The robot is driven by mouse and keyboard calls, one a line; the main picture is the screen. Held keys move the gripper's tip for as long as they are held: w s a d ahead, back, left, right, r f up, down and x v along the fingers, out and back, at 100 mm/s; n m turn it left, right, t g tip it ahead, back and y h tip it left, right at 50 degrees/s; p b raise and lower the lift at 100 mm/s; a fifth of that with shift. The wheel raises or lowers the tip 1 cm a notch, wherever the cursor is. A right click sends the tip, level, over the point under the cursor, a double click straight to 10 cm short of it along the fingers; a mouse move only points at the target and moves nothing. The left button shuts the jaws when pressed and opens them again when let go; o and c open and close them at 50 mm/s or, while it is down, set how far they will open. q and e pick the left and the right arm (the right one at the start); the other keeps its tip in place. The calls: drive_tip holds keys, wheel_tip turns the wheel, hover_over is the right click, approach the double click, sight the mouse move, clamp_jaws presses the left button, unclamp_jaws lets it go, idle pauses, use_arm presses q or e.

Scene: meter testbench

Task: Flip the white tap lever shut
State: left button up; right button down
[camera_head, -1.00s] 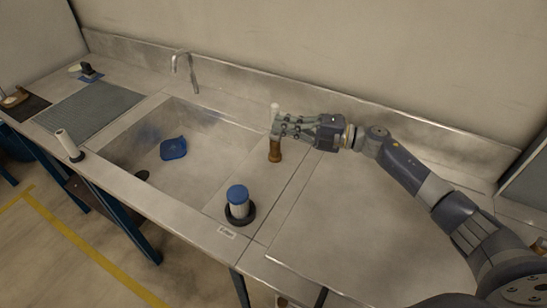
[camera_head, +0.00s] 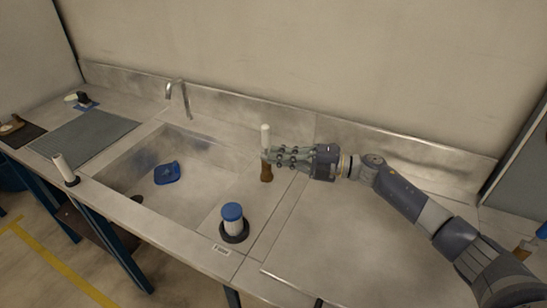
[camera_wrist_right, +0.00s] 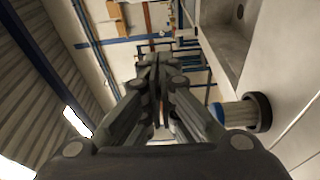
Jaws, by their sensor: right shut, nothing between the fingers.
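The white tap lever (camera_head: 265,136) stands upright on a brass-brown tap body (camera_head: 266,174) at the right side of the sink. My right gripper (camera_head: 268,156) reaches in from the right and is shut and empty. Its fingertips are level with the lower part of the lever and overlap it in the head view; I cannot tell whether they touch. In the right wrist view the shut fingers (camera_wrist_right: 157,68) fill the middle, and the lever cannot be made out. My left gripper is not in view.
The sink (camera_head: 205,165) holds a blue item (camera_head: 167,173), with a curved faucet (camera_head: 180,92) behind. A blue-capped container (camera_head: 232,215) stands in front of the tap. A white cylinder (camera_head: 62,166) stands at the left. The counter right of the tap (camera_head: 335,235) is clear.

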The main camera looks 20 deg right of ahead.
use_arm(q)
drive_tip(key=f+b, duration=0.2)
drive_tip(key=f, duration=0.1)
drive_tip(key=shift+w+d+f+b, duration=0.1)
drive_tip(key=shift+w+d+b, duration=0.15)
drive_tip(key=shift+b, duration=0.15)
use_arm(e)
drive_tip(key=w+v, duration=0.1)
drive_tip(key=v, duration=0.7)
drive_tip(key=shift+s+d+f, duration=0.2)
drive_tip(key=shift+s+d, duration=0.05)
drive_tip(key=shift+d, duration=0.3)
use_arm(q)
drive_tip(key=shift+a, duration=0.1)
use_arm(e)
drive_tip(key=shift+f, duration=0.1)
